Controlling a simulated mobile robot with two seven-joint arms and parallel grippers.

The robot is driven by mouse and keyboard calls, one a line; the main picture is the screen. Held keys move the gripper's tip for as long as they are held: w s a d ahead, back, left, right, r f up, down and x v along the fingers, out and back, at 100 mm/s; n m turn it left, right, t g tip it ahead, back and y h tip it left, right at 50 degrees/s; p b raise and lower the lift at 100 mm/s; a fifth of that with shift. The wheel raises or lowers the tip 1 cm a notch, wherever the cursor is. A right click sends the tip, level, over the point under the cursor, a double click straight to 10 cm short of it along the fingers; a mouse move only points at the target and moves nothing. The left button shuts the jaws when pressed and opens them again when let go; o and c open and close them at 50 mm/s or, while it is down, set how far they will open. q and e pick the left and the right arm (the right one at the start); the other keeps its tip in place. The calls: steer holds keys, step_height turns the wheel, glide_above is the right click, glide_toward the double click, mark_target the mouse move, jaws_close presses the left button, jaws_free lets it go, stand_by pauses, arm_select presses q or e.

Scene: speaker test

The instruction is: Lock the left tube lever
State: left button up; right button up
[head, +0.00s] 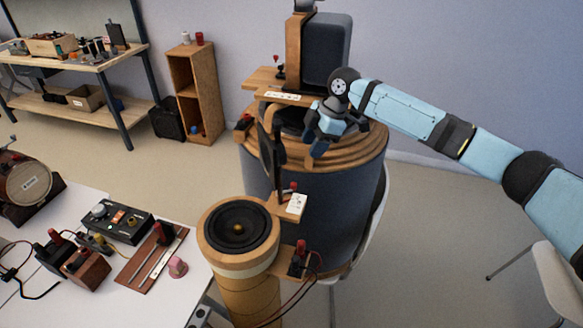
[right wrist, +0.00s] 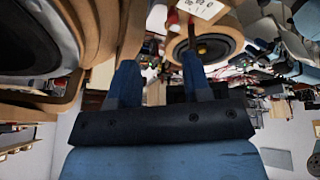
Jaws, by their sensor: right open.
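I cannot tell for sure which part is the left tube lever. A small lever with a red knob (head: 293,186) stands by a white label plate (head: 296,205), beside the round tube speaker (head: 212,247). Another red-topped lever (head: 301,246) stands lower, with wires. A third small red-knobbed lever (head: 277,62) is on the back wooden ledge. My right gripper (head: 325,140) is over the wood-ringed top of the big dark drum, apart from these levers. In the right wrist view its two blue fingers (right wrist: 160,78) are spread with nothing between them. The left gripper is not seen.
The big drum (head: 330,205) has a dark upright panel (head: 267,150) at its left edge and a tall speaker box (head: 327,50) behind. A white table (head: 85,215) with electronics is at left. A workbench (head: 115,62) and wooden shelf (head: 205,90) stand behind.

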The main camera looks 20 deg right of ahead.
mark_target(295, 183)
steer(key=shift+g, duration=0.4)
steer(key=x, duration=0.4)
steer(key=p+x, duration=0.1)
steer(key=x, duration=0.3)
steer(key=s+x, duration=0.1)
steer(key=x, duration=0.3)
steer(key=shift+a+p, duration=0.25)
steer(key=shift+p, duration=0.1)
